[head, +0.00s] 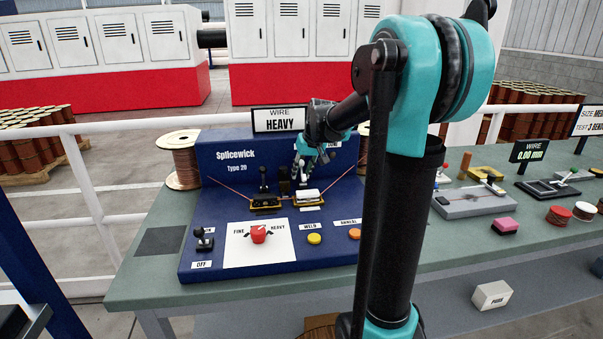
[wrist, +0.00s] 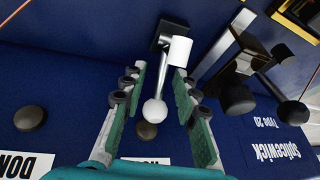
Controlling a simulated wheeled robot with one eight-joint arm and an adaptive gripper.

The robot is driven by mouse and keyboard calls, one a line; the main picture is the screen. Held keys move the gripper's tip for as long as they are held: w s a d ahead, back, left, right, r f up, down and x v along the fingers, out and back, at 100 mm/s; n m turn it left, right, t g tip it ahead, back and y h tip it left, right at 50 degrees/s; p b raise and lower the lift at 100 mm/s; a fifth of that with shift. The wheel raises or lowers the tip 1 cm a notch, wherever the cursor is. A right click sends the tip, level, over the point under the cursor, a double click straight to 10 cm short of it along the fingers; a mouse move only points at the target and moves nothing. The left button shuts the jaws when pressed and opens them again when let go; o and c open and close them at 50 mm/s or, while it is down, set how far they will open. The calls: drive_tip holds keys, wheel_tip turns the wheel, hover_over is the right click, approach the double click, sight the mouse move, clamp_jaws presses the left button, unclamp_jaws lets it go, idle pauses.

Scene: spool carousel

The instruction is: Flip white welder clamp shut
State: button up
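The white welder clamp shows in the wrist view as a metal lever with a white ball knob (wrist: 154,112), a white cylinder (wrist: 180,50) and a black base. My gripper (wrist: 159,80) is open, with one finger on each side of the lever and knob. Gaps show between the fingers and the knob. In the head view my gripper (head: 303,170) is over the right side of the blue Splicewick welder (head: 225,220), above a white part (head: 308,196). My gripper partly hides the clamp there, so its lever angle is unclear.
A black-knobbed clamp (head: 264,182) stands just left, also close by in the wrist view (wrist: 237,98). A wire spool (head: 182,160) is at the welder's left. A red knob (head: 259,233) and yellow button (head: 314,239) are in front. A WIRE HEAVY sign (head: 281,120) stands behind.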

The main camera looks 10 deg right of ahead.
sight(303, 185)
drive_tip(key=shift+f, duration=0.1)
drive_tip(key=shift+c, duration=0.5)
clamp_jaws()
drive_tip(key=t, duration=0.1)
drive_tip(key=s+t, duration=0.1)
drive_tip(key=t, duration=0.1)
drive_tip(key=s+r+t, duration=0.1)
drive_tip(key=t, duration=0.1)
drive_tip(key=shift+n, duration=0.3)
drive_tip(key=shift+s+t+y, duration=0.15)
drive_tip(key=shift+s+t, duration=0.25)
drive_tip(key=shift+t, duration=0.75)
drive_tip(key=shift+s+t+y, duration=0.15)
drive_tip(key=shift+s+t, duration=0.2)
drive_tip(key=shift+t, duration=0.8)
drive_tip(key=shift+s+n, duration=0.1)
drive_tip(key=shift+n, duration=0.2)
drive_tip(key=shift+o, duration=0.5)
unclamp_jaws()
